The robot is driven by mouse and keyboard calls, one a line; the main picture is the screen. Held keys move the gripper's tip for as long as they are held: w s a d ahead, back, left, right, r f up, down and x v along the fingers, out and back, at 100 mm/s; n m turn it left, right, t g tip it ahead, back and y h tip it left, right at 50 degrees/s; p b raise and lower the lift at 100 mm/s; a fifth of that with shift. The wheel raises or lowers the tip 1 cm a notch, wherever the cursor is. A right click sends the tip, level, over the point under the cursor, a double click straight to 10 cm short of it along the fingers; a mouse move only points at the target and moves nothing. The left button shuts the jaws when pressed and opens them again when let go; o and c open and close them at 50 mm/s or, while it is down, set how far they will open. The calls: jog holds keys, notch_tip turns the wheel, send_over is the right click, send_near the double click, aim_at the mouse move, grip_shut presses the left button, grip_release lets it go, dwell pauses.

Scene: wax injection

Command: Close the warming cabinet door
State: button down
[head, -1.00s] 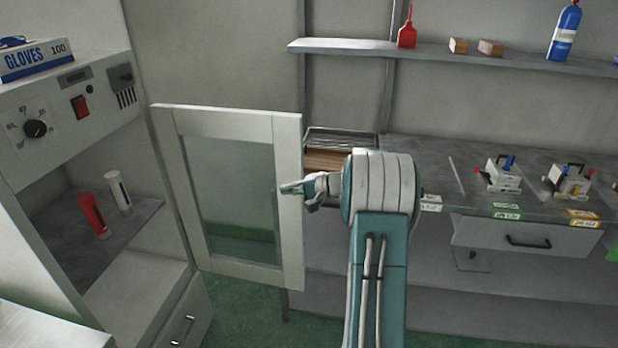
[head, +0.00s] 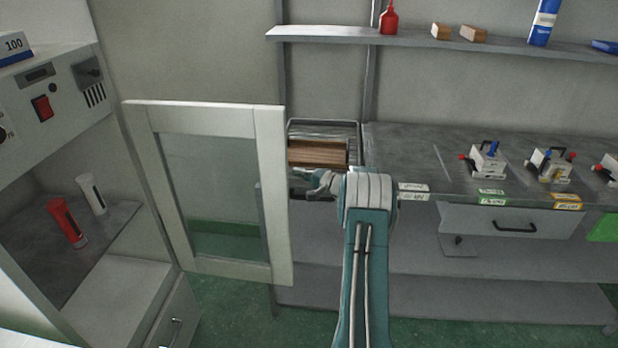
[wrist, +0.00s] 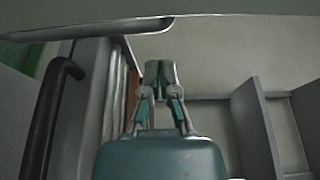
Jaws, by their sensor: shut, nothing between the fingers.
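The warming cabinet (head: 70,130) stands at the left in the head view. Its door (head: 268,190), a white frame around a glass pane (head: 212,185), stands wide open, swung out to the right of the cabinet. My gripper (head: 300,176) is shut and empty, just right of the door's free edge in the picture. I cannot tell whether it touches the door. In the wrist view my gripper (wrist: 158,70) shows with its fingertips together. The cabinet's inside is exposed, with a red tube (head: 66,223) and a white tube (head: 91,194) on its shelf.
A grey bench (head: 420,150) with several clamped moulds (head: 487,160) runs along the back right. A wire rack with brown wooden pieces (head: 318,152) sits behind my gripper. A wall shelf (head: 400,38) holds a red bottle (head: 389,20). Green floor (head: 225,305) shows below the door.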

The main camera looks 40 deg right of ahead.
jog(key=a, duration=0.3)
jog(key=shift+s+a, duration=0.1)
jog(key=shift+a, duration=0.3)
jog(key=shift+d, duration=0.1)
dwell(0.4)
